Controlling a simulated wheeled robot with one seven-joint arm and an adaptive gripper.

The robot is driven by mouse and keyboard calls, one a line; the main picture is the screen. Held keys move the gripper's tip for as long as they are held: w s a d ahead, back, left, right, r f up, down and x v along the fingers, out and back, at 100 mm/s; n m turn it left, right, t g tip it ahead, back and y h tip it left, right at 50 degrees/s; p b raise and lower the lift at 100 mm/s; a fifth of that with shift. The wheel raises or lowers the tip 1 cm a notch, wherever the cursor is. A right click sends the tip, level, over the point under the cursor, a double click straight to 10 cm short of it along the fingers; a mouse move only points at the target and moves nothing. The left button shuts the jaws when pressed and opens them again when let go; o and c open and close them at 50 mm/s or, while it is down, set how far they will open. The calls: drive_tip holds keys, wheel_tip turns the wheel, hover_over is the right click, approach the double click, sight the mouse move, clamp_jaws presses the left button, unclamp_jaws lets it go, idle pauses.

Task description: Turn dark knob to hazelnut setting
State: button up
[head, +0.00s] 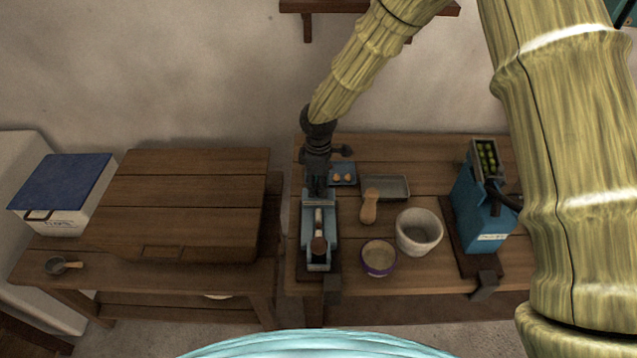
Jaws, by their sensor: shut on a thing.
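A long blue device (306,232) stands on the right-hand table, with a pale rod along its middle and a round brown part (318,246) near its front end. My gripper (317,192) points down at the device's back end. Its fingers are shut there on what appears to be the dark knob. The knob itself is hidden by the fingers, and I cannot read a hazelnut mark or tell the knob's angle.
A small blue tray (343,180) with nuts lies just right of my gripper. A grey tray (386,188), wooden scoop (369,206), stone bowl (419,232), purple-rimmed bowl (378,258) and tall blue machine (482,215) stand farther right. A wooden chest (185,200) stands left, across a gap.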

drive_tip(key=shift+w+r+n, duration=0.1)
drive_tip(key=shift+n, duration=0.6)
drive_tip(key=o, duration=1.1)
drive_tip(key=shift+c, duration=0.2)
wheel_tip(320, 180, up, 12)
idle(0.3)
